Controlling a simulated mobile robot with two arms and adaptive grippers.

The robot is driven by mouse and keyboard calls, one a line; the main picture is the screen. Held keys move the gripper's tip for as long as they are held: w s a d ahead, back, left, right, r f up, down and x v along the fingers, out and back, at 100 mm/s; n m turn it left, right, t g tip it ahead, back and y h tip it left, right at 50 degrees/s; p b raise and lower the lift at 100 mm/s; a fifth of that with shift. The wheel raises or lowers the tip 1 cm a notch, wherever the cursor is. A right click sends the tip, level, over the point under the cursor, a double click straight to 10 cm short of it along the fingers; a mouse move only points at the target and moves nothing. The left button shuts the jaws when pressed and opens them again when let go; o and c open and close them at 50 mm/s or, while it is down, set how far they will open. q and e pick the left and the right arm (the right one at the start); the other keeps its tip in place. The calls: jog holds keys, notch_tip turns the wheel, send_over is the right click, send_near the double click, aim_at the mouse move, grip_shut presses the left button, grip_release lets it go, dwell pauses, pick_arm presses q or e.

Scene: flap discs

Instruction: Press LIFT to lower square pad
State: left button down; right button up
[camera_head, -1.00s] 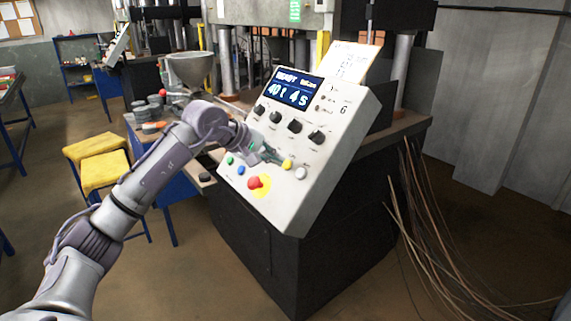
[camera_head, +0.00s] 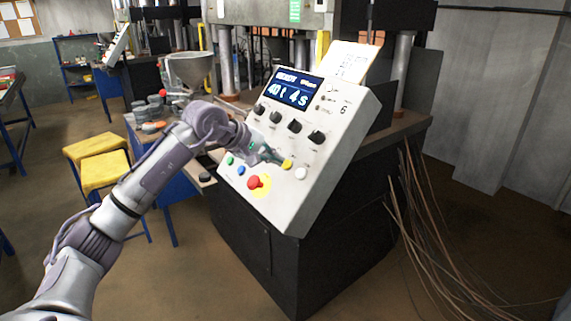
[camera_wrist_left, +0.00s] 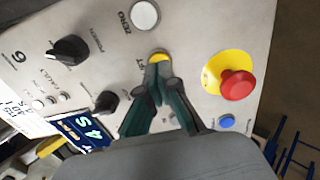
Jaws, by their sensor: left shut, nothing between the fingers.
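The control panel (camera_head: 322,180) is a tilted white box with a lit display (camera_head: 293,90) reading READY, 40 t, 4 s. A yellow button (camera_head: 288,163) sits on its lower part; its label is mostly covered in the left wrist view, where the button (camera_wrist_left: 159,56) shows just beyond the fingertips. My left gripper (camera_head: 279,160) is shut and empty, its tips at the yellow button's edge. The wrist view shows the closed tips (camera_wrist_left: 158,72) overlapping the button; I cannot tell whether they touch or press it. I cannot make out a square pad. My right gripper is not in view.
Near the yellow button are a white button (camera_head: 301,174) labelled ZERO, a red mushroom button (camera_head: 254,182) on a yellow disc, and blue (camera_head: 241,170) and green (camera_head: 230,160) buttons. Black knobs (camera_head: 294,126) sit above. A metal hopper (camera_head: 190,70) stands behind the arm.

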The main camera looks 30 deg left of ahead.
pick_arm(q)
jog(key=shift+x, duration=1.2)
dwell(0.5)
jog(key=v, duration=0.8)
jog(key=shift+b, duration=0.3)
dwell(0.4)
dwell(0.3)
